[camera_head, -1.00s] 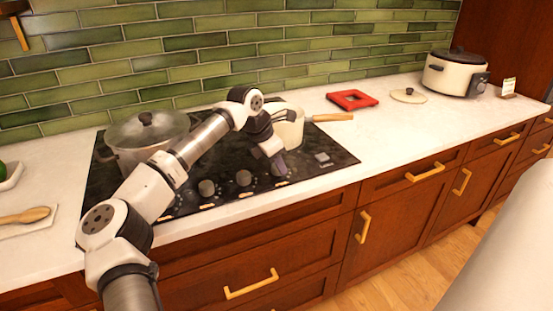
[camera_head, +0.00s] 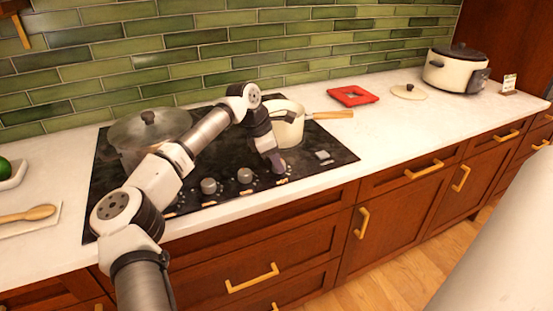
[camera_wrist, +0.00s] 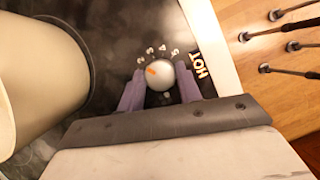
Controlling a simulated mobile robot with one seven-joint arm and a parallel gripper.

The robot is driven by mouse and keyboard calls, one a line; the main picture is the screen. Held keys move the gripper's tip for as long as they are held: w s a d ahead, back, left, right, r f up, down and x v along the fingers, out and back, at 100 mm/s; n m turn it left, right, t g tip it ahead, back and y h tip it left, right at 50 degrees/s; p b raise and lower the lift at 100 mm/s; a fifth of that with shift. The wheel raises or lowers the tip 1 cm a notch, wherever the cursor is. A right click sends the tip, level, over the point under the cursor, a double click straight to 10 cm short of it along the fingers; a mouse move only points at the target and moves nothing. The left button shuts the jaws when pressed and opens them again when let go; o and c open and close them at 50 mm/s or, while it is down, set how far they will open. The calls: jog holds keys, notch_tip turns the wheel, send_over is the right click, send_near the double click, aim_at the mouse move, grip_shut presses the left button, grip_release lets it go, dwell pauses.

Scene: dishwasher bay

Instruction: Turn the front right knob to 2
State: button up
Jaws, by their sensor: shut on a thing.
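The front right knob is a round silver-grey dial (camera_wrist: 160,75) with an orange pointer line, seen from above in the wrist view. The pointer aims left and slightly up in that view. In the head view my gripper (camera_head: 277,166) is down at the front right of the black cooktop (camera_head: 215,150), and the fingers largely hide the knob.
More knobs (camera_head: 245,175) sit left along the cooktop's front. A cream saucepan (camera_head: 288,128) with a wooden handle stands behind my gripper. A lidded pot (camera_head: 148,125) is at the left, partly behind my arm. The counter right of the cooktop is clear up to a red trivet (camera_head: 352,96).

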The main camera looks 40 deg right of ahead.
jog(key=o, duration=1)
jog(key=b+v, duration=0.2)
jog(key=v, duration=1.2)
jog(key=shift+f, duration=0.1)
